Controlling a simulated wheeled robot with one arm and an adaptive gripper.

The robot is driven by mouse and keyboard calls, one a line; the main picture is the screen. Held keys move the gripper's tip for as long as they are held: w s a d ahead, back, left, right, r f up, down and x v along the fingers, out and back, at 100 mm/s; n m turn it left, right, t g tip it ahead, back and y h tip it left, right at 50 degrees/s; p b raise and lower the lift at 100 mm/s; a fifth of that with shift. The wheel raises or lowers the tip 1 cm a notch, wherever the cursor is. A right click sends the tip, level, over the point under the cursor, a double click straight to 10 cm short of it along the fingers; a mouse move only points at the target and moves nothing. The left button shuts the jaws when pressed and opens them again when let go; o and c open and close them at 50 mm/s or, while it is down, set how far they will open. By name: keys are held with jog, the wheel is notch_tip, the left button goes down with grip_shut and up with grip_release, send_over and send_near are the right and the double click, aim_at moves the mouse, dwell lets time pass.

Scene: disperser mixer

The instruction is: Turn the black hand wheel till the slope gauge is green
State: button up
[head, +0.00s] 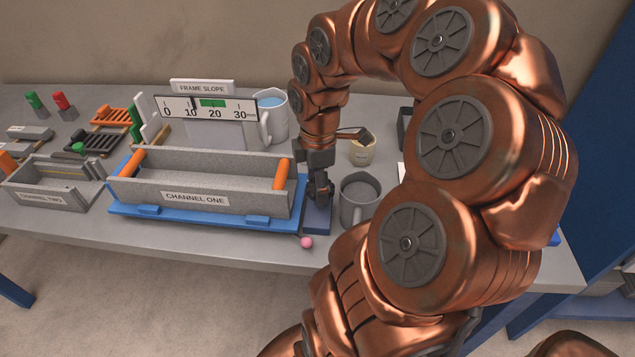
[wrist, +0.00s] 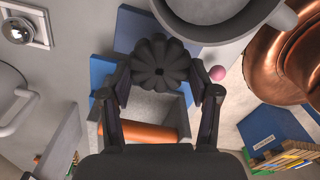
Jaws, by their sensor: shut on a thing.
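The black hand wheel (wrist: 160,62), a lobed knob, shows in the wrist view between the two fingers of my gripper (wrist: 156,84). The fingers are shut on it from both sides. In the head view my gripper (head: 320,190) points down at the right end of the channel one frame (head: 200,198), and the wheel is mostly hidden there. The slope gauge (head: 205,107) stands behind the channel, marked 0 to 30. Its black pointer (head: 193,103) is near 10, left of the green band (head: 212,103).
A grey mug (head: 359,197) stands close to the right of my gripper. A pink ball (head: 306,242) is at the table's front edge. A cream cup (head: 362,150) and a pitcher (head: 272,117) stand behind. Channel two (head: 45,190) is at the left.

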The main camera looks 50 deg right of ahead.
jog(key=shift+c, duration=1)
jog(key=shift+f+b, duration=0.1)
jog(key=shift+b, duration=0.25)
jog(key=shift+d+m+b, duration=0.1)
jog(key=shift+m+b, duration=0.55)
jog(key=shift+m, duration=0.15)
jog(key=shift+f+m+b, duration=0.15)
jog(key=shift+m+b, duration=1.05)
jog(key=shift+b, duration=0.05)
jog(key=m+b, duration=0.3)
jog(key=shift+w+d+m, duration=0.1)
jog(key=shift+m, duration=0.2)
jog(key=m+b, duration=0.3)
jog(key=m, duration=0.1)
jog(key=shift+d, duration=0.1)
jog(key=shift+r+m+b, duration=0.2)
jog(key=shift+m+b, duration=0.55)
jog(key=shift+m, duration=1.35)
